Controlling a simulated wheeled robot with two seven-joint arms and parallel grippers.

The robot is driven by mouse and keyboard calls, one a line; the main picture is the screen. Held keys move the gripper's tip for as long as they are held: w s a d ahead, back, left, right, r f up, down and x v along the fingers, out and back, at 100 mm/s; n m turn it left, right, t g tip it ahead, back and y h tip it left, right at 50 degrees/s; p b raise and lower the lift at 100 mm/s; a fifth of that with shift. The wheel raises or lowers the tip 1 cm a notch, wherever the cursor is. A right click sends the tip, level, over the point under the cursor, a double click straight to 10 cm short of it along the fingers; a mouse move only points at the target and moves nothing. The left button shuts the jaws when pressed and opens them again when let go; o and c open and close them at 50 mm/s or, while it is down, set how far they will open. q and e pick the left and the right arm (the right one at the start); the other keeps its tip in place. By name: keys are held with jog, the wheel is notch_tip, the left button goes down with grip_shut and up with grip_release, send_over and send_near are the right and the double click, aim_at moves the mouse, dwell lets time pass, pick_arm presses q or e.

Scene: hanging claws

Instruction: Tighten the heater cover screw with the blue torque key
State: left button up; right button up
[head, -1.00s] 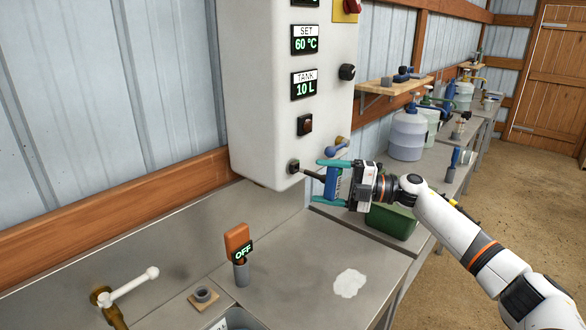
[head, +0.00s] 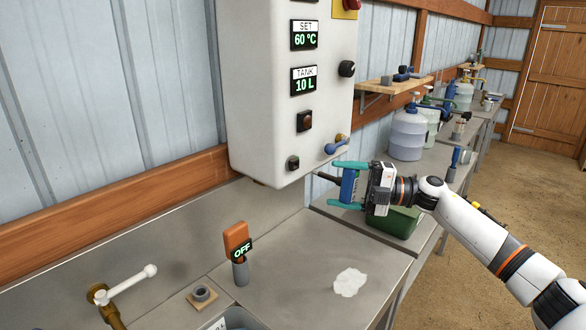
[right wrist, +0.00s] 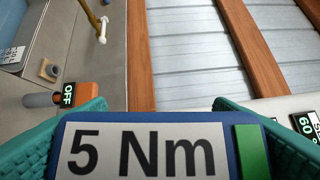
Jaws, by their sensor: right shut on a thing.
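The white heater box (head: 275,95) hangs on the wall. Its cover screw (head: 292,162) is a small dark fitting low on the front face. My right gripper (head: 336,183) is shut on the blue torque key (head: 348,187), whose dark shaft points left toward the heater. The shaft tip is to the right of the screw and apart from it. In the right wrist view the key (right wrist: 150,150) shows a "5 Nm" label and a green bar between my teal fingers. The wrist view does not show the screw. My left gripper is not in view.
A blue-handled brass valve (head: 336,146) sits at the heater's lower right, close above my gripper. An orange handle marked OFF (head: 238,240) stands on the steel bench (head: 300,265). A white patch (head: 350,282) lies on the bench.

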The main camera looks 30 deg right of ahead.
jog(key=shift+s+d, duration=0.1)
jog(key=shift+s, duration=0.15)
jog(key=shift+r, duration=0.1)
jog(key=shift+n+g+h, duration=0.4)
jog(key=shift+n+h, duration=0.1)
jog(key=shift+n, duration=0.4)
jog(key=shift+n+h, duration=0.6)
jog(key=shift+n, duration=0.2)
jog(key=shift+f, duration=0.2)
